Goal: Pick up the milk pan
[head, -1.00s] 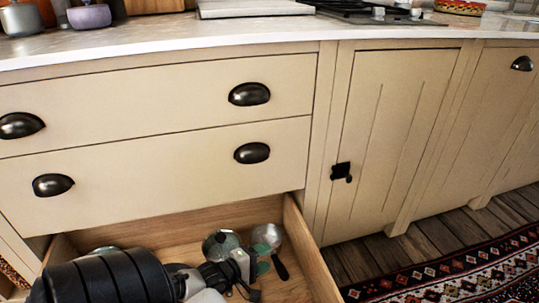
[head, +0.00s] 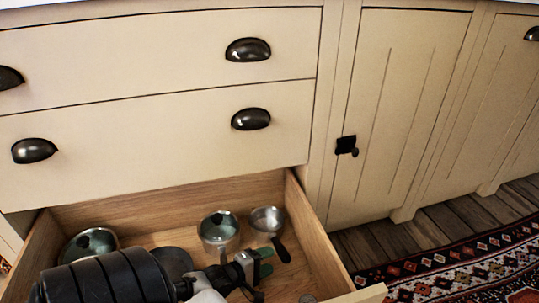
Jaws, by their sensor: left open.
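A small steel pan (head: 267,218) with a dark handle sits in the open bottom drawer (head: 337,268), toward the back right; I take it for the milk pan. Its handle (head: 282,249) slants toward the front right. My left gripper (head: 266,262) is open, with green finger pads, just in front of the pan and left of the handle. Nothing shows between its fingers. I cannot tell whether it touches the handle. My right gripper is not in view.
A lidded pot (head: 219,228) stands close left of the pan. Another lidded pot (head: 90,242) is at the drawer's left. A dark round item (head: 172,261) lies partly behind my arm. The drawer's right wall is close to the handle. A patterned rug (head: 460,262) lies at right.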

